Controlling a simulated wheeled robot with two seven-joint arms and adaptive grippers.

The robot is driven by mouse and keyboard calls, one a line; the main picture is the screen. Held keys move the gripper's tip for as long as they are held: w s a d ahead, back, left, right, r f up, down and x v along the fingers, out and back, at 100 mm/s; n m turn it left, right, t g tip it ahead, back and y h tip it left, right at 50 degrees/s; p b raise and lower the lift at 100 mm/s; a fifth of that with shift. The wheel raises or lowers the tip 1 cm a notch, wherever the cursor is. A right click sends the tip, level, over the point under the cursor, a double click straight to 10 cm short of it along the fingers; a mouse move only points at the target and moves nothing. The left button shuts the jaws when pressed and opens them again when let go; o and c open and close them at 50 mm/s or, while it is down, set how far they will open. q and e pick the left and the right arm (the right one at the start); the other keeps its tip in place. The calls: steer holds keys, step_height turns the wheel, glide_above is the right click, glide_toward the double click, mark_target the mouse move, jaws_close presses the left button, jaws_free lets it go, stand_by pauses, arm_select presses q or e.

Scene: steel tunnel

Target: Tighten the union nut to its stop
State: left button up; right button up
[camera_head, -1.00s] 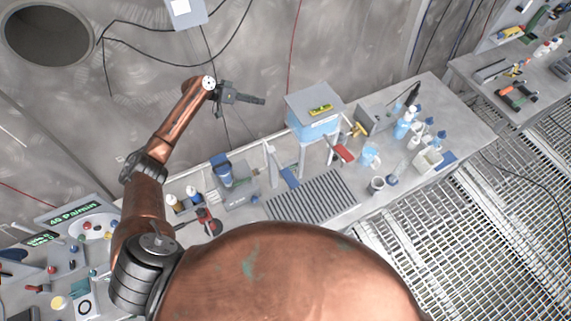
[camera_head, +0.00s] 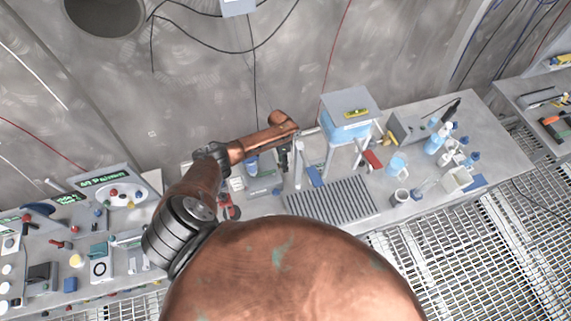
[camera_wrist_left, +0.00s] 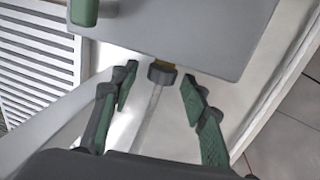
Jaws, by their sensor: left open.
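In the left wrist view a dark round ribbed nut (camera_wrist_left: 162,73), which looks like the union nut, sits below a small brass-coloured part at the edge of a grey panel (camera_wrist_left: 190,35). A pale tube (camera_wrist_left: 149,118) runs down from it. My left gripper (camera_wrist_left: 159,77) is open, with one green-padded finger on each side of the nut and a visible gap to both. In the head view my left gripper (camera_head: 283,157) points down beside the left side of the blue-filled tank (camera_head: 345,131). The nut cannot be made out there. My right gripper is out of view.
A grey slatted rack (camera_head: 328,201) lies on the bench in front of the tank; slats (camera_wrist_left: 35,60) also show in the wrist view. Another cluttered bench section (camera_head: 60,245) is at left.

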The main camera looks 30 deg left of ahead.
arm_select(q)
steer(key=shift+f, duration=0.25)
steer(key=c, duration=0.5)
jaws_close()
steer(key=h+b, duration=0.1)
steer(key=b, duration=0.2)
steer(key=g+h+b, duration=0.1)
steer(key=b, duration=0.2)
steer(key=f+g+b, duration=0.1)
steer(key=b, duration=0.2)
steer(key=shift+w+a+h+b, duration=0.15)
steer(key=shift+a+h+b, duration=0.15)
steer(key=shift+h, duration=0.1)
steer(key=shift+r+g+b, duration=0.3)
steer(key=shift+g+b, duration=0.1)
steer(key=shift+b, duration=0.3)
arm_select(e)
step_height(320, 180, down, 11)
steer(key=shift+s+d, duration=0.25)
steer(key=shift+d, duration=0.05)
